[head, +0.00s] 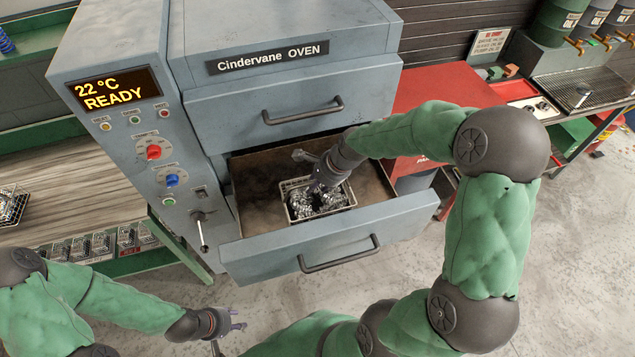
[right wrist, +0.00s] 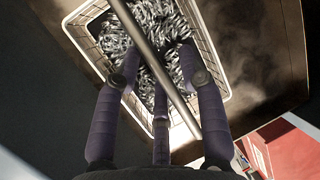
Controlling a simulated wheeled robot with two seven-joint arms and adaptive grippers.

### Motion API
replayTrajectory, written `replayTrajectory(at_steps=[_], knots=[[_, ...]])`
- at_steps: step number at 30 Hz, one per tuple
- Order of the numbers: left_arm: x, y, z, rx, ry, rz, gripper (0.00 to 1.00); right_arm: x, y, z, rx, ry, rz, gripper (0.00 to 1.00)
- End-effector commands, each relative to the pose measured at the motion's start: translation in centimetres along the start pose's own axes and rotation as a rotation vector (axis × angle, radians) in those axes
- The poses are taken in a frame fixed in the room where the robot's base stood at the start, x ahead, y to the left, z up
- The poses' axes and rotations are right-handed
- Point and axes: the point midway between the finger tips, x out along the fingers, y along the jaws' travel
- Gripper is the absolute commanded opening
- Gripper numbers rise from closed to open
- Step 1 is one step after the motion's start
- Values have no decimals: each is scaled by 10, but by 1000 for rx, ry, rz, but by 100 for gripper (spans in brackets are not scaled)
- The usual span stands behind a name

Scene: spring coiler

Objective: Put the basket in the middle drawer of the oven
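The grey oven (head: 245,60) has its middle drawer (head: 260,200) pulled out. In the right wrist view, the basket (right wrist: 222,70) fills the top, and a grey metal bar (right wrist: 150,55) crosses between the spread fingers of my right gripper (right wrist: 160,75), which look apart. My left gripper (head: 232,325) is low at the front, away from the oven, with its fingers spread and empty.
The closed upper drawer (head: 290,95) is directly above the open one. The open drawer's handle (head: 340,258) faces me. A red cabinet (head: 440,88) stands right of the oven, and a bench (head: 70,175) is at left. Bare floor (head: 560,230) lies to the right.

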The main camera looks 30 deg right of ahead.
Motion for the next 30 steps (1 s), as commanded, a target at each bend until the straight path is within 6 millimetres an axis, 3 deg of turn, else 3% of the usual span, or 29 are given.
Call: replayTrajectory(at_steps=[8,21,30], knots=[[-2,1,0,0,0,0,40,-8,-1,1,0,0,-1,40],[-15,6,1,0,0,0,40,-89,-2,0,0,1,-4,40],[-19,7,1,0,0,0,40,-120,-1,1,0,0,0,40]])
